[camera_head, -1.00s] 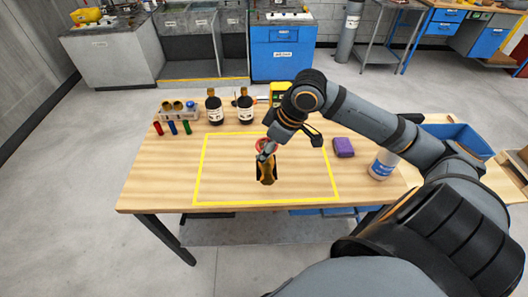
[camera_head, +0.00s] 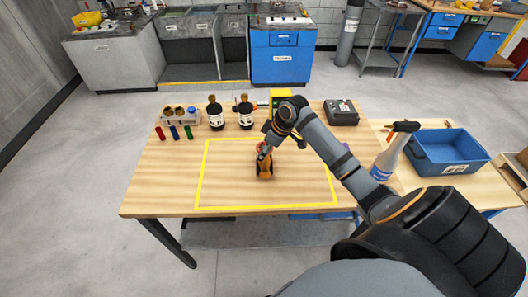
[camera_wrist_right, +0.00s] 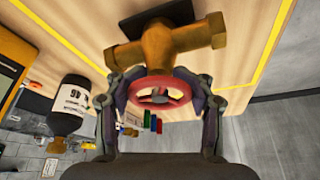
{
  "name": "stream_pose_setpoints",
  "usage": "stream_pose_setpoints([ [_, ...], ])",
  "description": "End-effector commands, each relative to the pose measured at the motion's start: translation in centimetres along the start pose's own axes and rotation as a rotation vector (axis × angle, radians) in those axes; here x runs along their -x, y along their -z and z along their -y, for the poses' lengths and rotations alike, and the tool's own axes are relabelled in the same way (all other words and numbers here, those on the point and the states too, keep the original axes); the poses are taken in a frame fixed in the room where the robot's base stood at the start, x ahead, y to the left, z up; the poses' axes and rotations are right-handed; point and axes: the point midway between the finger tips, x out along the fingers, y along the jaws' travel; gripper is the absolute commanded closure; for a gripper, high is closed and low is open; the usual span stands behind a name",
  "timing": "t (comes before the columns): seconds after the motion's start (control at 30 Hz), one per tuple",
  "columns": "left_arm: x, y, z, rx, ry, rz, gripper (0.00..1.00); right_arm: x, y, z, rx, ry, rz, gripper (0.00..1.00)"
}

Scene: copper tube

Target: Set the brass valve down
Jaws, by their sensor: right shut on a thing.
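The brass valve (camera_head: 265,172) with a red handwheel is over the middle of the yellow-outlined area on the wooden table. In the right wrist view the valve body (camera_wrist_right: 165,45) is brass, and its red handwheel (camera_wrist_right: 160,92) sits between the fingers. My right gripper (camera_wrist_right: 162,82) is shut on the valve at the handwheel; it also shows in the head view (camera_head: 265,149). A dark square pad (camera_wrist_right: 150,18) lies behind the valve body, mostly covered by it. I cannot tell whether the valve touches it. My left gripper is not in view.
Two dark bottles (camera_head: 216,118) and a rack of items (camera_head: 180,118) stand at the back left. Small coloured cylinders (camera_head: 174,132) lie before the rack. A black case (camera_head: 340,112), spray bottle (camera_head: 388,160) and blue bin (camera_head: 448,148) are right. The outlined area (camera_head: 199,175) is otherwise clear.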

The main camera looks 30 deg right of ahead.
Motion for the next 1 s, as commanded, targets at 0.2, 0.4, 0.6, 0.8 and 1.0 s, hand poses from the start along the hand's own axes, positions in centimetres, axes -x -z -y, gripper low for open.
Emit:
stream_pose_setpoints([
  [0.2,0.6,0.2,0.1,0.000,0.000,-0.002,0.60,-1.1,-0.4,0.0,0.002,-0.003,-0.004,1.00],
  [0.4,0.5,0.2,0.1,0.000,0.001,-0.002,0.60,-1.4,-0.5,0.0,0.001,-0.002,-0.003,1.00],
  [0.6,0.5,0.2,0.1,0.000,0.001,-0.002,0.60,-1.4,-0.6,0.0,0.000,-0.001,-0.001,0.29],
  [0.8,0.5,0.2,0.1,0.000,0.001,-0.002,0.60,-1.4,-0.6,0.0,0.000,-0.001,-0.001,0.22],
  [1.0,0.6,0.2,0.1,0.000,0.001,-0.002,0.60,-1.1,-0.5,0.0,0.001,-0.002,-0.001,0.22],
])
